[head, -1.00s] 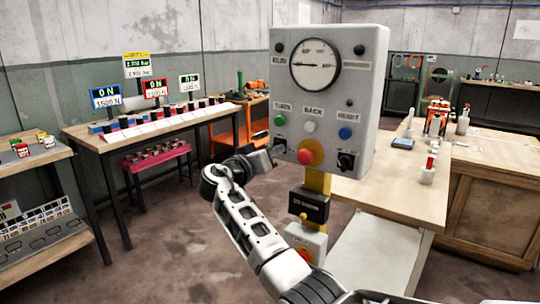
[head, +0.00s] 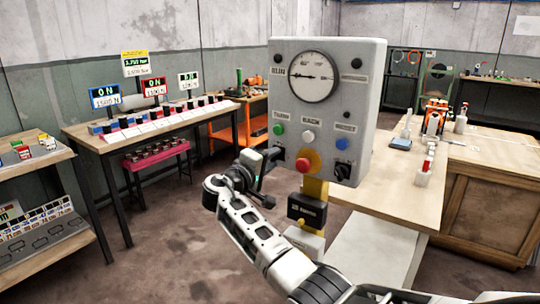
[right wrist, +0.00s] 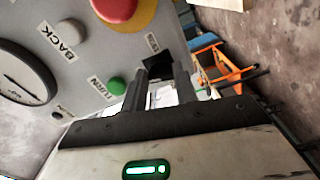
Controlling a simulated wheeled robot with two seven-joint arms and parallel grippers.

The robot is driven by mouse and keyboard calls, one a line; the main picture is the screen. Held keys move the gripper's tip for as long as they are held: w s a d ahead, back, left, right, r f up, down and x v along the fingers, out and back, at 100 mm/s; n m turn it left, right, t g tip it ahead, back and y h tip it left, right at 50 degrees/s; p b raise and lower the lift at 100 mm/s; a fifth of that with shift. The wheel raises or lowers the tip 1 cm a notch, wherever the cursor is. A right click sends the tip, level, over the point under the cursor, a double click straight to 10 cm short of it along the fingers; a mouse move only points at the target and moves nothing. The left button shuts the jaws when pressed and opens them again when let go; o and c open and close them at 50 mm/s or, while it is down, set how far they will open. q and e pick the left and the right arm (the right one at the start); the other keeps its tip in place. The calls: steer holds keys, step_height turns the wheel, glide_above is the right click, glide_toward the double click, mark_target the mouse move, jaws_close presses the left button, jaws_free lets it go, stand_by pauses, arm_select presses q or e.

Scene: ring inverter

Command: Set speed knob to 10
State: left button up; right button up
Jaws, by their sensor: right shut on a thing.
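The grey control panel (head: 330,110) stands upright on a yellow post in the head view, with a round dial above and a row of coloured buttons. My right gripper (head: 276,154) is at the panel's lower left corner. In the right wrist view the two dark fingers of my right gripper (right wrist: 166,82) are shut on a black knob (right wrist: 152,62), beside the green button (right wrist: 116,86). The fingers hide most of this knob, and its small label is unreadable. A second black knob (head: 342,171) sits at the panel's lower right. My left gripper is out of view.
A red mushroom button (head: 308,160) on a yellow base sits close right of my right gripper. A wooden workbench (head: 405,195) stands behind the panel at right. A table with display signs (head: 150,125) stands at left.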

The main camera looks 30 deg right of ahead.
steer(key=shift+n+p, duration=0.6)
steer(key=shift+n, duration=0.5)
steer(key=o, duration=1)
steer(key=b+v, duration=0.2)
steer(key=v, duration=1.4)
steer(key=shift+b, duration=0.35)
steer(key=shift+f, duration=0.15)
